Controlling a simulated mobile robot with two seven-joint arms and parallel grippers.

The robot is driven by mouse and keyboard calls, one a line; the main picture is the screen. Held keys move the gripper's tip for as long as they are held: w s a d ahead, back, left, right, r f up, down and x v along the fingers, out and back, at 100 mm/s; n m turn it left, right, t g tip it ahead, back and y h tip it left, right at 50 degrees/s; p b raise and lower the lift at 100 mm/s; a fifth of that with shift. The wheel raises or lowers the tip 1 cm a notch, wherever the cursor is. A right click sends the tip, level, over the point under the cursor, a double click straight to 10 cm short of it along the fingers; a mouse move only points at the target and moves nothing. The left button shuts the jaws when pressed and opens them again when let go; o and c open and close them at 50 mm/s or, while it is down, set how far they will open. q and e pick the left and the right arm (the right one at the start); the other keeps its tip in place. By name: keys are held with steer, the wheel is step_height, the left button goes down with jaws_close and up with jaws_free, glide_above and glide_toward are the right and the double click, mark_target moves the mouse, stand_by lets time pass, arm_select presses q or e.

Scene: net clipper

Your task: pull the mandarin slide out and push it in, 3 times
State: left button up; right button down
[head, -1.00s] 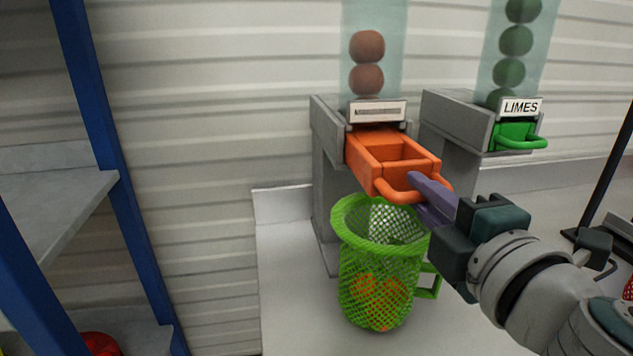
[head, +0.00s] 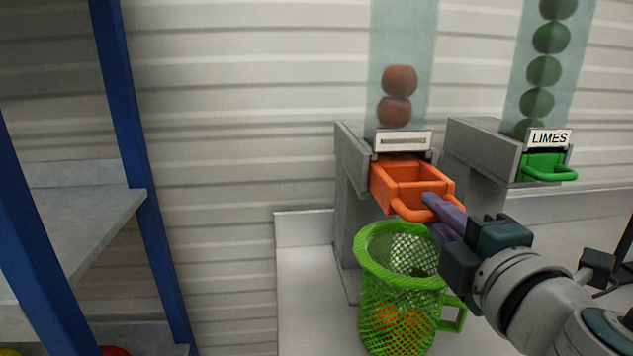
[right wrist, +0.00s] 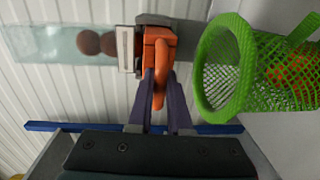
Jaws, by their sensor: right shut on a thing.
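The orange mandarin slide (head: 401,173) sticks out of the front of the left grey dispenser (head: 352,160), below a white label. Its tray looks empty. My right gripper (head: 432,202) is shut on the slide's orange front handle (head: 414,214). In the right wrist view, the fingers (right wrist: 161,80) lie on either side of the handle (right wrist: 160,92), and the slide (right wrist: 157,38) reaches back to the dispenser. Two mandarins (head: 397,95) are stacked in the clear tube above. My left gripper is out of view.
A green mesh basket (head: 377,270) with orange fruit in it stands just below the slide. The limes dispenser (head: 478,135), with its green slide (head: 543,167), is at the right. A blue-framed shelf (head: 136,150) stands at the left.

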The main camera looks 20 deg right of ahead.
mark_target(417, 197)
steer(key=shift+f+x, duration=0.2)
steer(key=shift+x, duration=1.25)
steer(key=shift+b+x, duration=0.4)
steer(key=shift+x, duration=1.8)
steer(key=shift+r, duration=0.1)
steer(key=c, duration=1.1)
jaws_free()
steer(key=shift+a, duration=0.1)
steer(key=shift+o, duration=1.4)
steer(key=shift+r, duration=0.15)
